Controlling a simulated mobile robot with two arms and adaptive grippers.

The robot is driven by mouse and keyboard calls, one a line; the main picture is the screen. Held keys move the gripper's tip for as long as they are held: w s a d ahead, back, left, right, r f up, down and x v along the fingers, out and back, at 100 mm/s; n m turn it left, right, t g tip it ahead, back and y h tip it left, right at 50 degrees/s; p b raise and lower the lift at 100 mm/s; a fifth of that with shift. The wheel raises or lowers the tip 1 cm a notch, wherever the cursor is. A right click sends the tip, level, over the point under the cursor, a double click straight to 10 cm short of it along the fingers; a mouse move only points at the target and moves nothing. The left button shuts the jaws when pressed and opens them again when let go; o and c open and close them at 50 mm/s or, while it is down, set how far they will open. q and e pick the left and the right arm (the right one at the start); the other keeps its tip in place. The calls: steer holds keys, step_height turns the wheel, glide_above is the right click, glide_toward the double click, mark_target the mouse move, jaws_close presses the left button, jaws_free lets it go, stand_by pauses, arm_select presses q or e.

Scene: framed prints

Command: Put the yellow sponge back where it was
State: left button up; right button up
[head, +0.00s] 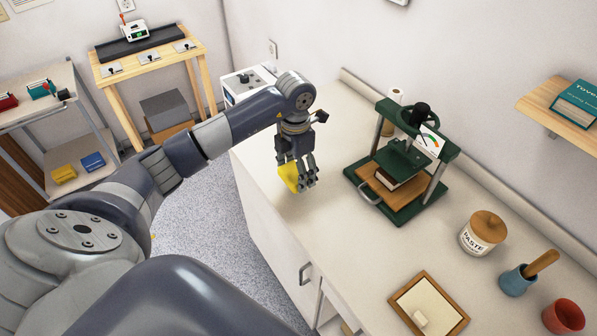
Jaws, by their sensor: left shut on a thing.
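My left gripper (308,181) is shut on the yellow sponge (289,177), near the left edge of the white counter (310,230). The fingers hide part of the sponge. I cannot tell whether the sponge touches the counter or hangs just above it. My right gripper is not in the picture.
A green press (402,205) with a book on a wooden board stands right of the gripper. Further right are a paste jar (482,232), a blue pot (517,279) and a red pot (563,317). A framed tray (428,305) lies in front. The counter between is clear.

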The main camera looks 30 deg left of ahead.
arm_select(q)
steer(key=shift+w, duration=0.65)
steer(key=shift+f+p, duration=0.9)
steer(key=shift+f, duration=1.05)
steer(key=o, duration=0.9)
steer(key=shift+o, duration=0.2)
